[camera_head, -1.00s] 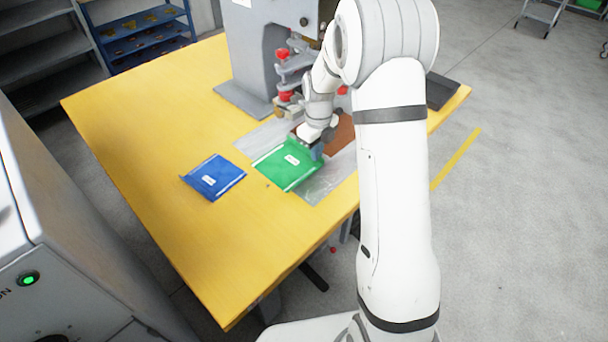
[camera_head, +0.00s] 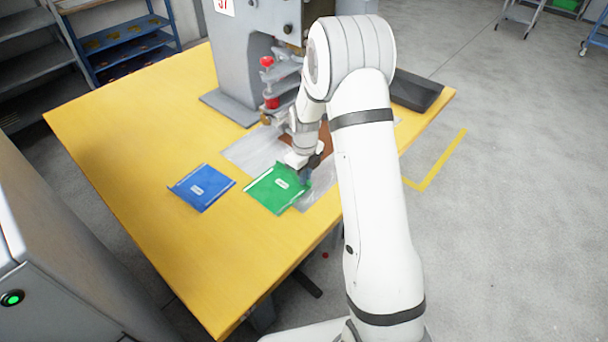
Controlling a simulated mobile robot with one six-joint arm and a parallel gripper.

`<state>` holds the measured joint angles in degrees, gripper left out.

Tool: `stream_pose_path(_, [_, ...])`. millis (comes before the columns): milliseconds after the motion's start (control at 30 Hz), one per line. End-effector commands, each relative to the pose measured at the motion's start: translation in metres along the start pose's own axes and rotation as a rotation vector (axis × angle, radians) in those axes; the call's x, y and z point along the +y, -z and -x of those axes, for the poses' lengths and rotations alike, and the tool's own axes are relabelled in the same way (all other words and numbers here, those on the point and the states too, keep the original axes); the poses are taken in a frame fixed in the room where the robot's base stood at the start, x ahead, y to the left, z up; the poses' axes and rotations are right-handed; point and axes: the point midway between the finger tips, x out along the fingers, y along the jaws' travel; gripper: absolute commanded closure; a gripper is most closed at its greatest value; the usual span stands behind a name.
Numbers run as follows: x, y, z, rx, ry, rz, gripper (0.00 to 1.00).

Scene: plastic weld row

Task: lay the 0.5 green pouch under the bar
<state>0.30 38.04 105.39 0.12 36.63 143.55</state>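The green pouch (camera_head: 272,193) has a small white label, too small to read. It is in the middle of the camera_head view, at the front part of the clear sheet (camera_head: 248,152). My gripper (camera_head: 306,175) is at the pouch's right edge and appears shut on it; the fingertips are small and partly hidden. I cannot tell whether the pouch touches the table. The grey press (camera_head: 240,60) stands behind, with a red-knobbed clamp (camera_head: 270,103). The bar is mostly hidden behind my arm. A brown pad (camera_head: 322,143) shows partly beside my wrist.
A blue pouch (camera_head: 202,188) with a white label lies flat left of the green one. The yellow table (camera_head: 130,150) is clear at its left and front. A dark tray (camera_head: 415,90) sits at the back right edge. A blue shelf rack (camera_head: 125,40) stands behind the table.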

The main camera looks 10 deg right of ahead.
Motion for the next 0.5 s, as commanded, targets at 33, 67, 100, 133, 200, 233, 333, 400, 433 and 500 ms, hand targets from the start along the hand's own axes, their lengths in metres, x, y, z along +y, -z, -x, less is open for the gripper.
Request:
stream_pose_path(33, [-0.0001,0.0001,0.0004,0.0,0.0,0.0,0.87])
stream_pose_path(67, [-0.0001,0.0001,0.0004,0.0,0.0,0.0,0.84])
stream_pose_path(100, [-0.0002,0.0001,0.0004,0.0,0.0,0.0,0.81])
stream_pose_path(133, [-0.0002,0.0001,0.0004,0.0,0.0,0.0,0.79])
stream_pose_path(200, [-0.0003,0.0001,0.0005,0.0,0.0,0.0,0.75])
stream_pose_path(233, [-0.0003,0.0002,0.0005,0.0,0.0,-0.001,0.75])
stream_pose_path(333, [-0.0003,0.0002,0.0005,0.0,0.0,-0.001,0.75])
stream_pose_path(400, [-0.0004,0.0002,0.001,0.0,0.0,-0.001,0.75])
stream_pose_path(433, [-0.0004,0.0002,0.0019,0.0,0.0,-0.001,0.75])
stream_pose_path(500, [-0.0005,0.0002,0.0062,-0.001,0.0,-0.001,0.75])
